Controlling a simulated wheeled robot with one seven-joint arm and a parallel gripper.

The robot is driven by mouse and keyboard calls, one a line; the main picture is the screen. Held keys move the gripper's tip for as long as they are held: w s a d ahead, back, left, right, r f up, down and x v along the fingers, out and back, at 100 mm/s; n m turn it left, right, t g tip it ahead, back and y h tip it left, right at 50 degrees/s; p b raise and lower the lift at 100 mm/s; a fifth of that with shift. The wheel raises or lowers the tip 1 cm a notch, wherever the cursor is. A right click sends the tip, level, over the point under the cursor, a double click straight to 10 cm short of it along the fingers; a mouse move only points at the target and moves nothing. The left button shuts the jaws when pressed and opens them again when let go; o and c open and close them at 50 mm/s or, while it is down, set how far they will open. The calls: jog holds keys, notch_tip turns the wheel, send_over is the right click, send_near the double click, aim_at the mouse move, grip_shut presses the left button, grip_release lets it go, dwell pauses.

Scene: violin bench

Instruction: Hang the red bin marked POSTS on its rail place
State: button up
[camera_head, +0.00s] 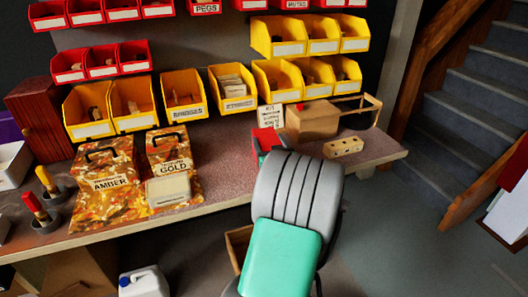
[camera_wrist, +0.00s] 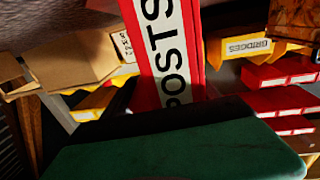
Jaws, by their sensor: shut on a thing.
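The red bin marked POSTS (camera_wrist: 203,45) fills the upper middle of the wrist view, its white label reading sideways. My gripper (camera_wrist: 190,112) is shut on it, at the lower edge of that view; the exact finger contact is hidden. In the head view a small part of the red bin (camera_head: 268,140) shows above the bench, just beyond my grey and green arm, which hides the rest of it and my gripper. On the back panel, a bare stretch (camera_head: 200,45) lies right of three small red bins (camera_head: 102,60).
Yellow bins, including BRIDGES (camera_head: 184,95), hang low on the panel, with a PEGS bin (camera_head: 205,6) above. AMBER (camera_head: 108,175) and GOLD boxes (camera_head: 170,150) stand on the bench at left. A cardboard box (camera_head: 312,120) and a wooden block (camera_head: 343,146) are at right.

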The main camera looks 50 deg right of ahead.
jog(key=c, duration=0.4)
jog(key=shift+o, duration=0.2)
